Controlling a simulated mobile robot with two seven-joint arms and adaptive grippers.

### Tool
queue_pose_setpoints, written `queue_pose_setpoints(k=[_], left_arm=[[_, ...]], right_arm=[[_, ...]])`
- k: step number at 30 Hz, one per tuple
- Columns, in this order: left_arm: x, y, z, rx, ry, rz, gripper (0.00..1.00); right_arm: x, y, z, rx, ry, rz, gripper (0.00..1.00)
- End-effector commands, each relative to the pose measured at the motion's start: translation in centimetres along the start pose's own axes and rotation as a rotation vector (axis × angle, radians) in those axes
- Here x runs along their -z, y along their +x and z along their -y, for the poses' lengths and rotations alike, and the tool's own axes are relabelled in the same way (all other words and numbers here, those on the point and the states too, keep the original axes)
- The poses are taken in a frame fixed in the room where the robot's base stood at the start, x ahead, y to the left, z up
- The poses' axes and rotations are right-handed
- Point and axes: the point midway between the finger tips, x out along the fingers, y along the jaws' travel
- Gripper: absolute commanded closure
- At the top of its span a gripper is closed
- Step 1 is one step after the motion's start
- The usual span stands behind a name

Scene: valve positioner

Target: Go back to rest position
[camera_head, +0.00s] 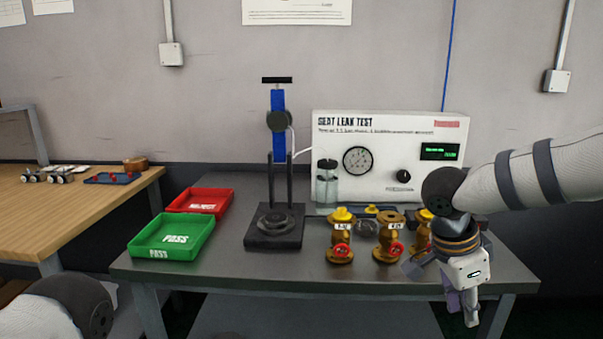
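My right arm comes in from the right, and its gripper (463,306) hangs at the front right edge of the grey table (330,273). I see no valve in it, but I cannot tell how far its fingers are apart. It partly hides the rightmost brass valve (423,219). Two other brass valves with red handwheels, a left one (341,238) and a middle one (388,240), stand upright on the table, apart from the gripper. At bottom left only part of my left arm shows; its gripper is out of view.
A green PASS tray (141,245) and a red REJECT tray (170,208) sit at the table's left, both apparently empty. A black and blue test stand (274,242) stands mid-table. The white SEAT LEAK TEST panel (325,122) is behind. A wooden bench (40,222) is at left.

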Motion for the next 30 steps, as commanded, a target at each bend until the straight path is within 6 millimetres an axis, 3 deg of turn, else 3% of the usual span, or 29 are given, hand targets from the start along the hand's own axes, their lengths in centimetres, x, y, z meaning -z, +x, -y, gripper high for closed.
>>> queue_pose_setpoints(k=[1, 4, 7, 9, 11, 12, 15, 18, 21, 24, 30], left_arm=[[0.2, -0.1, 0.0, 0.0, 0.0, -0.006, 0.6], [0.3, -0.2, 0.0, 0.0, 0.0, -0.012, 0.6], [0.4, -0.4, 0.0, -0.001, 0.0, -0.015, 0.6], [0.4, -0.5, 0.0, -0.001, 0.0, -0.018, 0.6], [0.5, -0.6, 0.0, -0.001, 0.0, -0.021, 0.6], [0.5, -0.7, 0.0, -0.001, 0.0, -0.022, 0.6], [0.6, -0.8, 0.0, -0.001, 0.0, -0.026, 0.6], [0.6, -0.8, 0.0, -0.001, 0.0, -0.028, 0.6], [0.7, -0.9, 0.0, -0.001, 0.0, -0.029, 0.6], [0.7, -0.9, 0.0, -0.001, 0.0, -0.03, 0.6], [0.6, -0.9, 0.0, -0.001, 0.0, -0.029, 0.6]], right_arm=[[-0.1, 3.3, -0.9, 0.012, -0.075, -0.096, 0.8], [-0.9, 10.0, -2.9, 0.099, -0.305, -0.266, 0.8], [-4.0, 16.1, -7.0, 0.195, -0.628, -0.299, 0.8], [-6.9, 19.1, -11.3, 0.234, -0.839, -0.233, 0.8], [-9.1, 21.0, -15.7, 0.245, -0.995, -0.144, 0.8], [-10.4, 21.8, -18.9, 0.24, -1.089, -0.074, 0.8], [-12.7, 22.7, -26.9, 0.204, -1.277, 0.116, 0.8], [-13.7, 22.1, -33.7, 0.151, -1.402, 0.287, 0.8], [-14.0, 21.2, -38.2, 0.106, -1.472, 0.408, 0.8], [-14.0, 20.6, -40.3, 0.083, -1.503, 0.466, 0.8], [-14.1, 20.4, -40.7, 0.081, -1.509, 0.48, 0.8]])
